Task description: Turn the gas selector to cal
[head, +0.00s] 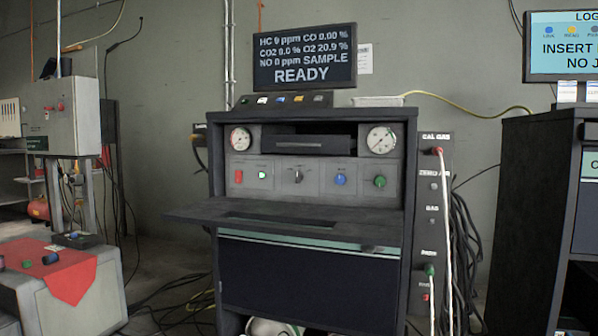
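The dark analyzer cabinet stands in the middle of the head view. Its grey control panel (270,189) carries a row of controls. In the middle of the row is a dark knob with a light pointer (298,177), which looks like the gas selector; its pointer looks roughly upright, and its labels are too small to read. A red switch (239,177) and a green control (262,174) are to its left, and a blue knob (340,179) and a green knob (380,181) to its right. The screen (304,56) above reads SAMPLE and READY. Neither gripper is in view.
A dark shelf (290,220) juts out below the panel. Hoses and cables hang from the cabinet's right side, beside the CAL GAS port (437,151). Another dark cabinet (535,200) stands at right. A grey box with a red cloth (70,272) is at left.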

